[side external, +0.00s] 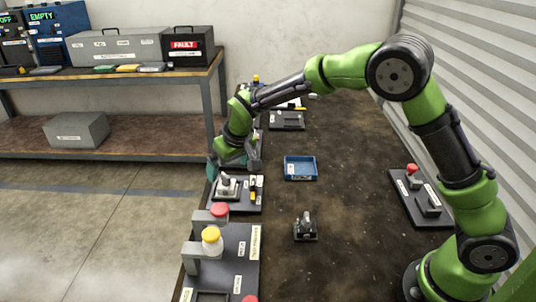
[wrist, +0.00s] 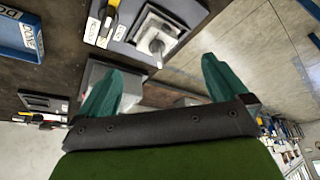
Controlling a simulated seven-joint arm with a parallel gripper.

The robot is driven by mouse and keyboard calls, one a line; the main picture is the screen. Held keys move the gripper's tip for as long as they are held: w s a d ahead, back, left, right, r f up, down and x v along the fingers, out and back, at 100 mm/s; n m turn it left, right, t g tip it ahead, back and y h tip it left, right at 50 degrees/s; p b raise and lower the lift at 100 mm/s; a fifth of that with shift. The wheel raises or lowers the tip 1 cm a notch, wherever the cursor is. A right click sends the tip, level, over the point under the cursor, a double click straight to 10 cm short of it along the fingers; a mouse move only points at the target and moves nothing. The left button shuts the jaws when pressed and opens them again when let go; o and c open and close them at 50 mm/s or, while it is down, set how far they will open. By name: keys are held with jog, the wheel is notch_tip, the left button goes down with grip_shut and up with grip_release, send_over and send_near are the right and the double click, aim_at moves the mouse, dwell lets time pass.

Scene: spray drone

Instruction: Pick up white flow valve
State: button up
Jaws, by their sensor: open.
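A pale, white-grey valve-like part (side external: 226,184) sits upright on a square base on a labelled grey panel at the table's left edge. It also shows in the wrist view (wrist: 156,44), at the top middle, beyond my fingertips. I cannot read a label naming it as the flow valve. My gripper (side external: 212,171) is just behind and to the left of this part in the side view, with its teal fingers partly hidden by my wrist. In the wrist view my gripper (wrist: 160,76) has its two teal fingers spread wide with nothing held between them.
A blue tray (side external: 300,168) lies mid-table. A small dark fixture (side external: 306,228) stands nearer. A panel with a red knob (side external: 418,197) lies on the right. The table's middle is mostly clear.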

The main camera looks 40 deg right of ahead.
aim_at(226, 175)
jog(key=shift+w+d+x, duration=0.1)
jog(key=shift+x, duration=1.65)
jog(key=shift+w+d+x, duration=0.1)
jog(key=shift+x, duration=1.7)
jog(key=shift+r, duration=0.15)
jog(key=shift+c, duration=0.5)
